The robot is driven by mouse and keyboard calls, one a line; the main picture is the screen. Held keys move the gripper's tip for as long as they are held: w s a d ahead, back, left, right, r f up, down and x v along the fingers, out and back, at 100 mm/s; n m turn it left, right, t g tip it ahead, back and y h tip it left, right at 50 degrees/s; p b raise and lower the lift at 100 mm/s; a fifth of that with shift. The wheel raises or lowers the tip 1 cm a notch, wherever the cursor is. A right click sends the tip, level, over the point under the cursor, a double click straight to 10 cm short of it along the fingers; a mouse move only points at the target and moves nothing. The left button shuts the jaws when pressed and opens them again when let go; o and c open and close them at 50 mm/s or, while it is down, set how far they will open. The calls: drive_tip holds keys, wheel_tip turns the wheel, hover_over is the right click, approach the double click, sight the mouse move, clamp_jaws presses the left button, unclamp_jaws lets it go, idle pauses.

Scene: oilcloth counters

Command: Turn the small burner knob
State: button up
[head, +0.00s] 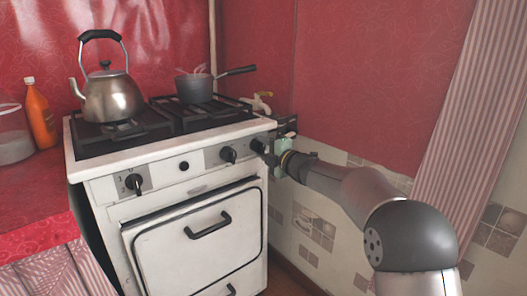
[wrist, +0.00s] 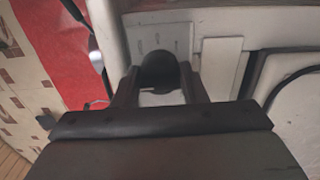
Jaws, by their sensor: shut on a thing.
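The white stove (head: 100,192) has black knobs along its front panel. The rightmost burner knob (head: 256,146) is at the panel's right end, partly hidden by my gripper (head: 267,155). In the wrist view, this dark round knob (wrist: 159,66) sits between the two fingers of my gripper (wrist: 158,78), which are shut on it. A light panel plate with faint marks shows just behind the knob. The knob's pointer is too dark to read.
Other knobs are at the left (head: 134,183) and middle right (head: 228,154). The oven door handle (head: 208,226) juts out below. A kettle (head: 112,98) and a saucepan (head: 195,88) stand on the hob. The tiled wall (head: 320,215) is close on the right.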

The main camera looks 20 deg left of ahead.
idle(0.3)
drive_tip(key=o, duration=0.9)
drive_tip(key=shift+o, duration=0.2)
drive_tip(key=shift+r, duration=0.1)
